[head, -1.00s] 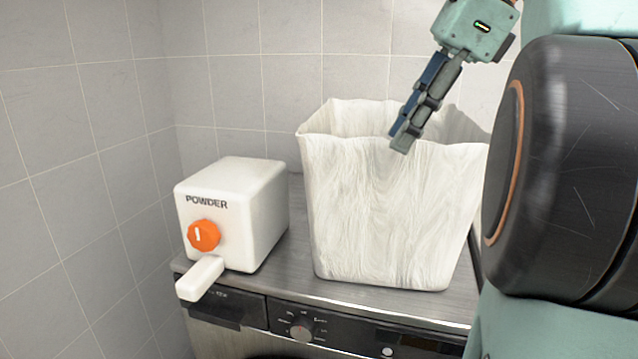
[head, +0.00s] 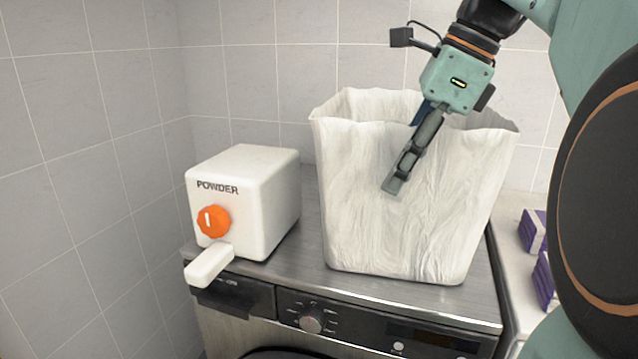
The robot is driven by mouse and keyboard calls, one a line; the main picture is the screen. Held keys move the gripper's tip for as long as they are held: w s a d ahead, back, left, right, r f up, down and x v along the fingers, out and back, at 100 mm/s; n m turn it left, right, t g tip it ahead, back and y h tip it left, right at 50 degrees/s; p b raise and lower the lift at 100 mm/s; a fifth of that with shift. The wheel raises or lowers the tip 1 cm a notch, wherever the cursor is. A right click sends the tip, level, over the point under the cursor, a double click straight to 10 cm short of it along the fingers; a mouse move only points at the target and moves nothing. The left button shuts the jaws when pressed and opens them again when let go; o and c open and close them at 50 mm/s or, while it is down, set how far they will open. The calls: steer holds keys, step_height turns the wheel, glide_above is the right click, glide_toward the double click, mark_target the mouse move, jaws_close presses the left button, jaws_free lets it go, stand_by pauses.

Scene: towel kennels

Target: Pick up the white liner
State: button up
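The white liner (head: 365,225) is a tall, wrinkled, open-topped bag with a wavy rim, upright on the steel top of the washing machine (head: 310,262). My gripper (head: 404,160) points down and left at its near rim. One dark finger lies in front of the near wall, its tip well below the rim. A blue part of the gripper goes behind the rim, so the gripper seems to straddle the wall. The inner fingertip is hidden, and I cannot tell whether the fingers pinch the wall.
A white powder dispenser (head: 270,205) with an orange knob (head: 213,222) and a spout stands left of the liner. Purple boxes (head: 545,285) stand on a lower white surface at right. Tiled walls close off the back and left.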

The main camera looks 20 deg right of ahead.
steer(key=shift+x, duration=0.75)
steer(key=shift+f, duration=0.25)
jaws_close()
stand_by(0.4)
